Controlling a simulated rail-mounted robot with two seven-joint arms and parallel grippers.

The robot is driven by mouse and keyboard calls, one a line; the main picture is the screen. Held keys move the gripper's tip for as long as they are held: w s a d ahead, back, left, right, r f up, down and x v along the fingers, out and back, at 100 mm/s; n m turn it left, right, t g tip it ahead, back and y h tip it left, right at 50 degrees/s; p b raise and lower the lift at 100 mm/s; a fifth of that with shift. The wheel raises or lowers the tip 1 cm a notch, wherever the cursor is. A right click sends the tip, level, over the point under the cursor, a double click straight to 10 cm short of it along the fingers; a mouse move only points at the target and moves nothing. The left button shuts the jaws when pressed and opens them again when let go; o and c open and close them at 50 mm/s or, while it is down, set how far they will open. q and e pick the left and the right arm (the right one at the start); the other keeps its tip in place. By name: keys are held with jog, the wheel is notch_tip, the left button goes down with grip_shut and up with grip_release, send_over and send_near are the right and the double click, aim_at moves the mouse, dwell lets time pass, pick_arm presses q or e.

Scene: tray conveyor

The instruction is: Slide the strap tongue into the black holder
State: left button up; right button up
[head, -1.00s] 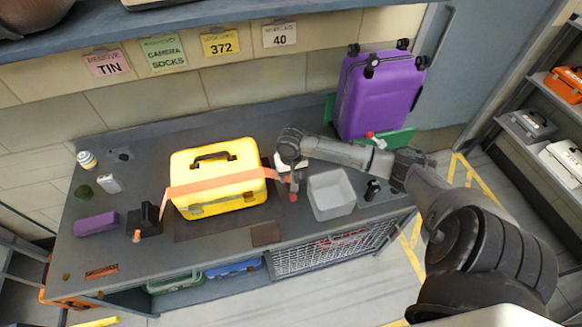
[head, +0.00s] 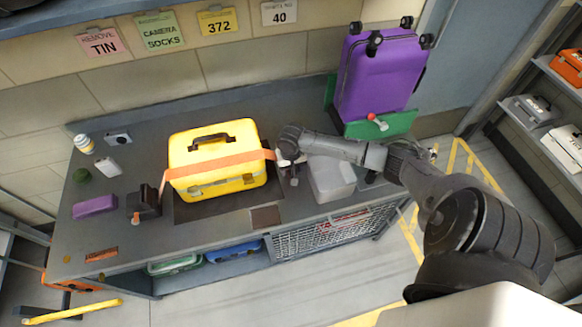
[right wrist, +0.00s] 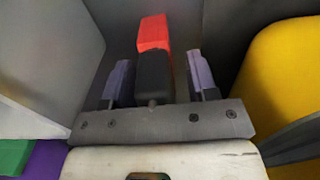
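A yellow case (head: 217,178) stands on the grey workbench with an orange strap (head: 215,166) across its front. The strap's left end reaches toward a black holder (head: 148,200), which has a small orange piece at its front. Its right end passes the case's right edge, close to my right gripper (head: 290,178). In the right wrist view, the gripper's two fingers (right wrist: 158,80) are apart, on either side of a black piece (right wrist: 154,78) with a red end (right wrist: 154,32). A gap shows, clearest on the right. I cannot make out the strap tongue. My left gripper is out of view.
A grey bin (head: 332,180) stands just right of the gripper, partly behind my forearm. A purple suitcase (head: 380,75) stands on a green base (head: 385,125) at the back right. A purple block (head: 95,206) and small items lie at the bench's left.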

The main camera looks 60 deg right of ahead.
jog(key=c, duration=0.9)
jog(key=o, duration=0.9)
jog(key=shift+o, duration=0.2)
notch_tip(320, 180, up, 12)
jog(key=shift+r+p, duration=0.25)
jog(key=shift+p, duration=0.95)
jog(key=shift+r, duration=0.7)
